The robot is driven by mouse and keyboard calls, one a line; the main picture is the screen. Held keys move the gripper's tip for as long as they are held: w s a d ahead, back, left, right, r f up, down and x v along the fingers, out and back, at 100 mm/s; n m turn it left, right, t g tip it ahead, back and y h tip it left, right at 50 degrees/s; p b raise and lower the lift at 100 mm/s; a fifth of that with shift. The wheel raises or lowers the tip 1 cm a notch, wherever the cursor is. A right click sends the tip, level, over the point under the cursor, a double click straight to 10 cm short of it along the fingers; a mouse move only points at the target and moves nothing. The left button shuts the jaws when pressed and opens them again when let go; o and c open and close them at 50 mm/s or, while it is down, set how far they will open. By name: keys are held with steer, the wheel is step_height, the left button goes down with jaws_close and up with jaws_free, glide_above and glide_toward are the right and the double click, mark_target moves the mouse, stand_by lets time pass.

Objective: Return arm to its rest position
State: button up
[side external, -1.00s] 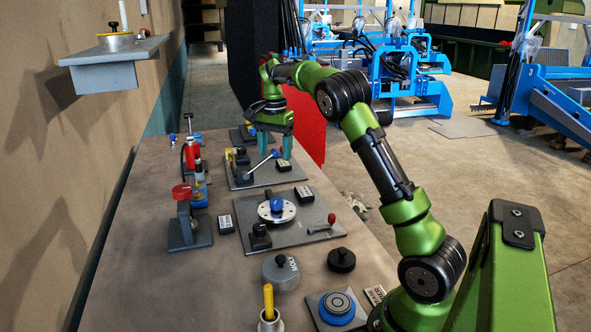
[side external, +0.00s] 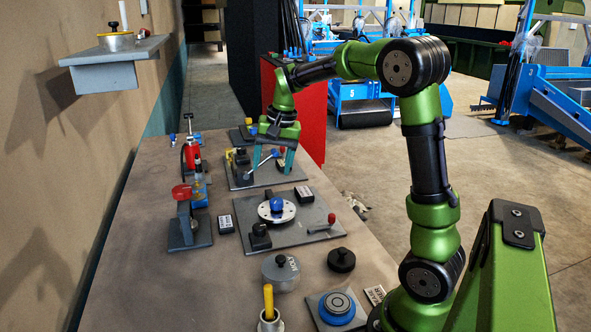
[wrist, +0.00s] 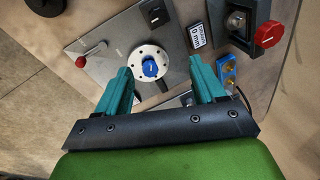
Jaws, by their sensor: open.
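My gripper (side external: 271,160) is open, with its two teal fingers apart and nothing seen between them. In the wrist view my gripper (wrist: 160,85) points toward a round white disc (wrist: 151,50) with a blue knob (wrist: 150,68). My arm is bent upward at the elbow.
The table (side external: 130,260) holds a plate (side external: 305,236) with the disc and a red-tipped lever, a red-knobbed stand (side external: 187,222), a grey cylinder (side external: 281,273), a black knob (side external: 341,260) and a blue ring base (side external: 337,308). A wall shelf (side external: 115,50) is at left.

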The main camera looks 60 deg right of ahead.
steer(key=s+a+r+n+t+y, duration=0.1)
steer(key=s+a+n+t, duration=0.3)
steer(key=s+a, duration=1.2)
steer(key=a+r+n, duration=0.1)
steer(key=a+n, duration=0.1)
steer(key=n, duration=0.1)
steer(key=shift+a+r+n+t+y, duration=0.3)
steer(key=shift+a+r+n+t, duration=0.1)
steer(key=shift+o, duration=0.5)
steer(key=shift+w, duration=0.1)
